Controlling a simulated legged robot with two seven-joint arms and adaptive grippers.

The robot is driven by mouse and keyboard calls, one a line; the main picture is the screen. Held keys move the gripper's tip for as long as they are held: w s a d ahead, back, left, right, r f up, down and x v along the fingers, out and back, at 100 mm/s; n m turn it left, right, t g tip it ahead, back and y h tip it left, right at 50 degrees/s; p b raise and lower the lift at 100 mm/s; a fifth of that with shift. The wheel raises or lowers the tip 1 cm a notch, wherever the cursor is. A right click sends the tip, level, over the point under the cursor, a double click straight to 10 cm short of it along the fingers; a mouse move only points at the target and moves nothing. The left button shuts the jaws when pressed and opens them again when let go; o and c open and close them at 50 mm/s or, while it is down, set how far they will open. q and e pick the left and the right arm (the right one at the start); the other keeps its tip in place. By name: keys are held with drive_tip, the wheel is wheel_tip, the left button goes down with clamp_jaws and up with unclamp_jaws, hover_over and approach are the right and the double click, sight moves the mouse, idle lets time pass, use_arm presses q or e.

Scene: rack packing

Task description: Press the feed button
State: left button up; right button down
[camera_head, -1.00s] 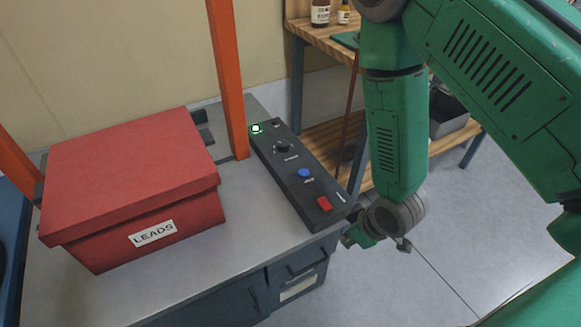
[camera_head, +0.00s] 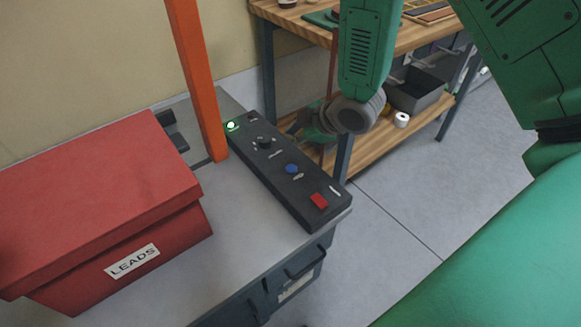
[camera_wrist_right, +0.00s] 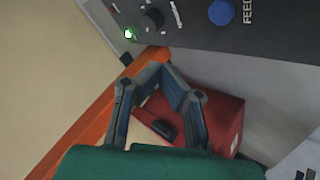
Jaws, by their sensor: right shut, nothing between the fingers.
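The feed button is the blue round button (camera_head: 291,169) on the dark control panel (camera_head: 285,180). In the right wrist view the blue button (camera_wrist_right: 222,12) sits at the top edge beside the word FEED. My right gripper (camera_head: 306,128) is partly hidden beyond the panel's right long side, near the black knob, apart from the blue button. In the right wrist view its fingertips (camera_wrist_right: 160,68) meet with nothing between them, just below the panel's edge in the picture. My left gripper is out of view.
The panel also has a lit green lamp (camera_head: 231,125), a black knob (camera_head: 264,142) and a red button (camera_head: 318,200). An orange post (camera_head: 195,80) stands at its left. A red LEADS box (camera_head: 100,200) is on the bench. A wooden shelf (camera_head: 410,140) stands behind.

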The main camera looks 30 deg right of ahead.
sight(292, 168)
drive_tip(key=f+b, duration=0.7)
drive_tip(key=f, duration=0.1)
drive_tip(key=shift+a+f, duration=0.15)
drive_tip(key=shift+a, duration=0.05)
drive_tip(key=shift+d+f, duration=0.15)
drive_tip(key=shift+f, duration=0.05)
drive_tip(key=shift+a, duration=0.2)
drive_tip(key=shift+d, duration=0.1)
drive_tip(key=shift+f+b, duration=0.1)
drive_tip(key=shift+b, duration=0.2)
idle(0.5)
drive_tip(key=shift+f, duration=0.2)
